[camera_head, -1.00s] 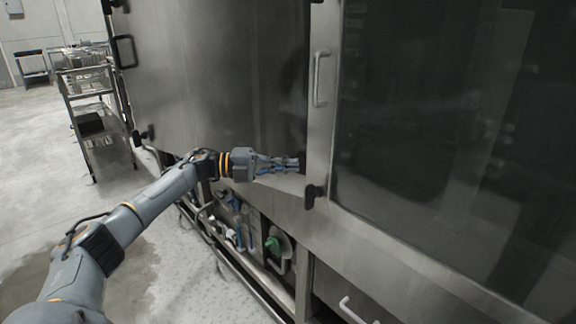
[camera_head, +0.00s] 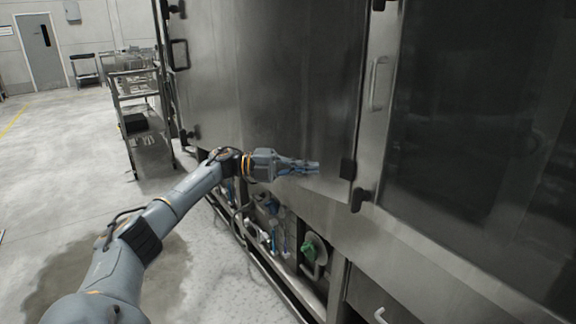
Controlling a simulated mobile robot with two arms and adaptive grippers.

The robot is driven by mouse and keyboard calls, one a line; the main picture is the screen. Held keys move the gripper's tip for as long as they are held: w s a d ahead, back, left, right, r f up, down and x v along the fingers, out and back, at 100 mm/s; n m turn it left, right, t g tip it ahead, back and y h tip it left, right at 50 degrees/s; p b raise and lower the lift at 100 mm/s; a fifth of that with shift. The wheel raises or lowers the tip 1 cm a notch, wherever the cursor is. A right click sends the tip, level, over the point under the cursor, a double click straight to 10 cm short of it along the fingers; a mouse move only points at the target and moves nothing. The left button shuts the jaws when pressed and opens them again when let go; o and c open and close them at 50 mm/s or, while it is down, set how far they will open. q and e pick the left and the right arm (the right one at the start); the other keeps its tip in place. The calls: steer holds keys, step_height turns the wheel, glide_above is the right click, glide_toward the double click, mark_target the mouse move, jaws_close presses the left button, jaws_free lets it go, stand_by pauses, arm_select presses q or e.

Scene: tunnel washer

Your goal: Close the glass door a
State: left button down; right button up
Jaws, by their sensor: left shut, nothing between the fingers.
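A large dark glass door (camera_head: 478,120) in a steel frame stands at the right, with a vertical handle (camera_head: 377,84) on its left frame. To its left is a wide steel panel door (camera_head: 275,75) with a dark handle (camera_head: 180,54) at its far left edge. I cannot tell from the picture which one is door a. My left gripper (camera_head: 314,168) is shut and empty, in front of the lower right part of the steel panel, close to it or touching. My right gripper is out of view.
Pipes and a green knob (camera_head: 312,248) sit below the doors. A dark latch (camera_head: 360,198) is at the frame's lower corner. A metal rack (camera_head: 139,75) stands at the left.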

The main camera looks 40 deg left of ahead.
arm_select(q)
steer(key=a+b, duration=0.1)
steer(key=a, duration=0.5)
steer(key=shift+s, duration=0.1)
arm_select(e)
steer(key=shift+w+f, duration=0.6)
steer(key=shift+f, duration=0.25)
